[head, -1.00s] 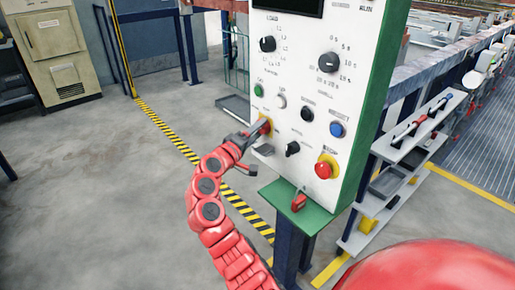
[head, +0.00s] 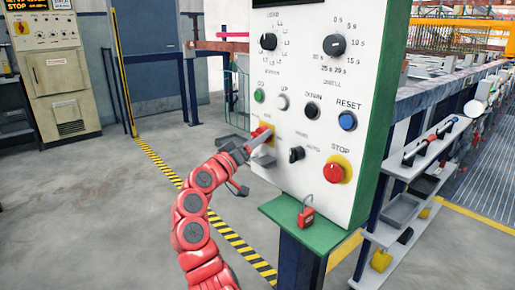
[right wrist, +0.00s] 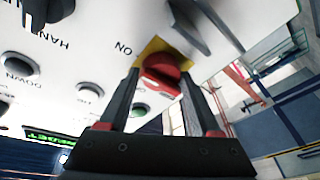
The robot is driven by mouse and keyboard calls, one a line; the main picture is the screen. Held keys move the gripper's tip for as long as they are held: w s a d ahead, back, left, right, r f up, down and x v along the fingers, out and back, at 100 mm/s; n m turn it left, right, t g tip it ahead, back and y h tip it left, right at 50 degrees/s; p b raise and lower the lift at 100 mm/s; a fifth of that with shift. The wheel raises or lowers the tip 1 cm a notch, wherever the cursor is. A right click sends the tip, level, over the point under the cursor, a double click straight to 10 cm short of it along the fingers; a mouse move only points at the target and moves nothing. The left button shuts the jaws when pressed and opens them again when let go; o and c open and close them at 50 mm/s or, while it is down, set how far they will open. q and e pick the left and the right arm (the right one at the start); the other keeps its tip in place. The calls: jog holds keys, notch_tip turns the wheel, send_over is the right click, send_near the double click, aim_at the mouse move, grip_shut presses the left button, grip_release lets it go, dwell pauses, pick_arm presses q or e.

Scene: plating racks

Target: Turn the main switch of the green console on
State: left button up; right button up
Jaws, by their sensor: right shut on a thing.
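The green console (head: 372,172) stands upright, with a white front panel (head: 310,75) and green sides. Its main switch (head: 262,132) is a red knob on a yellow plate at the panel's lower left. My right gripper (head: 259,138) is at this switch and hides part of it. In the right wrist view, which is upside down, the red main switch (right wrist: 162,72) sits between the fingertips of my right gripper (right wrist: 160,82), shut on it. The word ON shows beside the plate. I cannot tell the knob's exact angle. My left gripper is not in view.
A red STOP button (head: 337,170), a black selector (head: 296,154) and several other controls sit near the switch. A red padlock (head: 306,216) is at the green ledge (head: 280,211). A shelf rack (head: 405,205) stands right of the console. The floor at left is clear.

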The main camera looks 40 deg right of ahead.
jog(key=shift+w, duration=0.1)
dwell(0.3)
jog(key=o, duration=1.3)
jog(key=shift+o, duration=0.2)
jog(key=p+v, duration=0.2)
jog(key=v, duration=1.5)
jog(key=shift+a+p, duration=0.25)
jog(key=shift+p, duration=0.05)
